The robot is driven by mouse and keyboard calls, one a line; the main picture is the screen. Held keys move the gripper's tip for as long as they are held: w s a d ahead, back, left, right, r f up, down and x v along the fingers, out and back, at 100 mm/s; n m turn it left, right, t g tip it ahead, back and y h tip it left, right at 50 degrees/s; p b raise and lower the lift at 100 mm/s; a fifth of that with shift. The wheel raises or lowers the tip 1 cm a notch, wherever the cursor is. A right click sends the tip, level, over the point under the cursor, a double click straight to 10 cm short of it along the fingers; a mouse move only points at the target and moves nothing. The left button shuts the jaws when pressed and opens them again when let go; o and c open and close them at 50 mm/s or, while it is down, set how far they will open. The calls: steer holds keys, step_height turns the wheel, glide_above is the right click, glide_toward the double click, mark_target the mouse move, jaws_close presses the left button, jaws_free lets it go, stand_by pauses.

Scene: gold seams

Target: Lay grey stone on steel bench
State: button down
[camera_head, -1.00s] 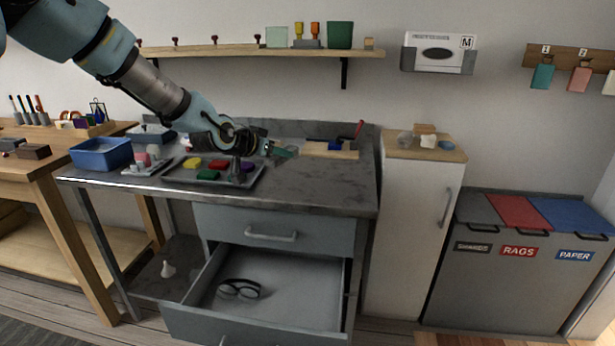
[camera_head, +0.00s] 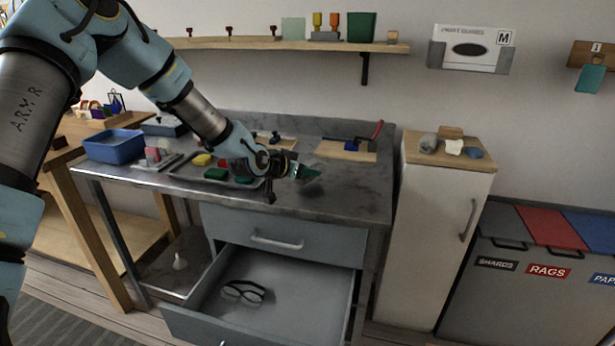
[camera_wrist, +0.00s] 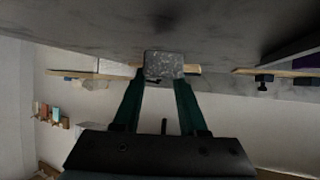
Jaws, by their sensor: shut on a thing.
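The grey stone (camera_wrist: 165,66) is a speckled block, held between the two dark green fingertips of my gripper (camera_wrist: 163,78) in the wrist view. In the head view my gripper (camera_head: 306,172) is over the right half of the steel bench (camera_head: 352,197). The stone is hard to make out there, mostly hidden by the fingers. A dark shadow lies on the bench top below the gripper, so the stone looks to be a little above the surface. I cannot tell the exact gap.
A tray with coloured blocks (camera_head: 215,174) and a blue bin (camera_head: 115,146) stand left on the bench. A wooden board (camera_head: 358,154) lies at the back. The bench's right front is clear. A drawer (camera_head: 260,300) below hangs open, holding goggles (camera_head: 243,291).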

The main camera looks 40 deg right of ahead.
steer(key=shift+f, duration=1.1)
steer(key=shift+f, duration=0.2)
steer(key=shift+c, duration=2.2)
jaws_free()
steer(key=shift+r, duration=0.1)
